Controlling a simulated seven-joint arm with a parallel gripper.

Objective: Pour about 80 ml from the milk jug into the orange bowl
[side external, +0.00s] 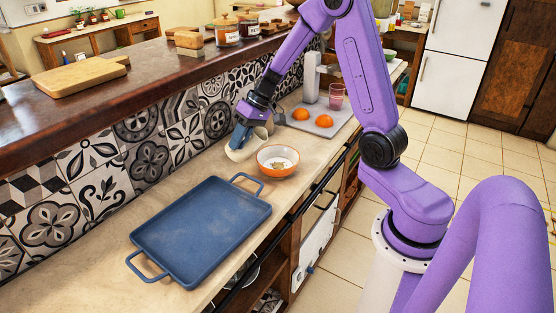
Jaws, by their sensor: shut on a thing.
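The milk jug (236,153) is cream-coloured and partly hidden behind my gripper. My gripper (244,139) is shut on the jug, just left of the orange bowl. The jug looks tilted; I cannot tell which way its mouth faces, and I see no stream of milk. The orange bowl (264,166) stands upright on the counter, with a white inside and a small brownish patch at its bottom. The jug and bowl are close together; I cannot tell if they touch.
A blue tray (202,230) with two handles lies in front of the bowl. A patterned tile wall (98,155) borders the counter on the left.

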